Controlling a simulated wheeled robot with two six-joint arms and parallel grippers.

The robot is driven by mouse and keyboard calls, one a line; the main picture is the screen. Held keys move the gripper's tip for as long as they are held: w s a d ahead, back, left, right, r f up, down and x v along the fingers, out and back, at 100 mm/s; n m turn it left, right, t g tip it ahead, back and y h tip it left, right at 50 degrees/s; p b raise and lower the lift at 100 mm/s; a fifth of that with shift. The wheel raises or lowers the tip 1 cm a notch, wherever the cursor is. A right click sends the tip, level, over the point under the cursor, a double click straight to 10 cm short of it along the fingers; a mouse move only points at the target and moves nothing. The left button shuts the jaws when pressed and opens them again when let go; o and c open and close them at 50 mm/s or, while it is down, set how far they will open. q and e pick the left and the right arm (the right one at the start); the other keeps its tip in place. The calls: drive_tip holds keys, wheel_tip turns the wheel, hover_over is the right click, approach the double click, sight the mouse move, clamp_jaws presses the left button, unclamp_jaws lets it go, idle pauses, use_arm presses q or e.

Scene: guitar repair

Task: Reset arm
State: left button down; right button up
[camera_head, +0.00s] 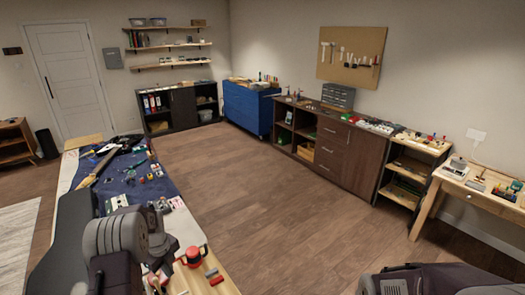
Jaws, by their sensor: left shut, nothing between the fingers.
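My left gripper (160,246) is at the lower left, over the near part of the workbench (190,228). It is shut and empty, small and partly masked by my own grey and black arm links. A dark part of my right arm enters at the bottom right corner, but its gripper fingers are not in view.
A red round-topped object (194,256) and small blocks lie on the bench close to the left gripper. A blue mat (118,178) farther up holds a guitar neck (99,167) and several small parts. Wooden floor (265,205) between bench and cabinets (335,155) is clear.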

use_arm(q)
drive_tip(key=s+d+r+n+t+b, duration=0.1)
drive_tip(key=s+d+r+b, duration=0.15)
drive_tip(key=d, duration=0.45)
drive_tip(key=s+d+r+n+b, duration=0.1)
drive_tip(key=s+d+r+b, duration=0.15)
drive_tip(key=d, duration=0.45)
drive_tip(key=s+d+f+n, duration=0.2)
drive_tip(key=s+n, duration=0.6)
drive_tip(key=n, duration=0.2)
drive_tip(key=s+d+f+n, duration=0.1)
drive_tip(key=s+d+n, duration=0.1)
drive_tip(key=s+n, duration=0.6)
drive_tip(key=n, duration=0.3)
drive_tip(key=shift+f+g+h+b, duration=0.3)
drive_tip(key=shift+f+g, duration=0.05)
drive_tip(key=shift+g, duration=0.05)
use_arm(e)
wheel_tip(320, 180, down, 7)
drive_tip(key=shift+d, duration=0.15)
use_arm(q)
drive_tip(key=shift+s, duration=0.1)
use_arm(e)
drive_tip(key=shift+s+f, duration=0.1)
use_arm(q)
drive_tip(key=shift+d, duration=0.1)
